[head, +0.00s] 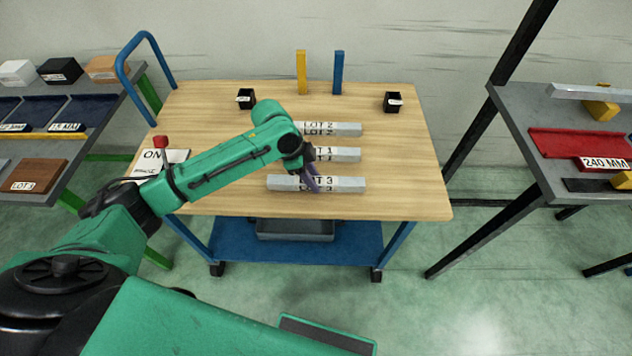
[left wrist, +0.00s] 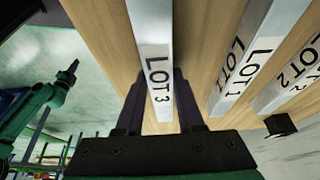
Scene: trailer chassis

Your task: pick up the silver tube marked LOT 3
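The silver tube marked LOT 3 (head: 345,185) lies across the table near its front edge, the nearest of three silver tubes. In the left wrist view the LOT 3 tube (left wrist: 155,60) runs down between the dark fingers of my left gripper (left wrist: 160,98). A gap shows beside the tube, so the fingers look open around it. In the head view my left gripper (head: 313,180) is at the tube's middle and hides part of it. My right gripper (left wrist: 70,72) shows small at the left of the left wrist view; its opening is unclear.
The LOT 1 tube (head: 345,154) and LOT 2 tube (head: 345,129) lie behind, parallel. Yellow (head: 302,72) and blue (head: 338,72) posts and two black boxes (head: 245,98) (head: 394,102) stand farther back. A red-topped switch (head: 160,142) is at left. The table's right side (head: 415,165) is clear.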

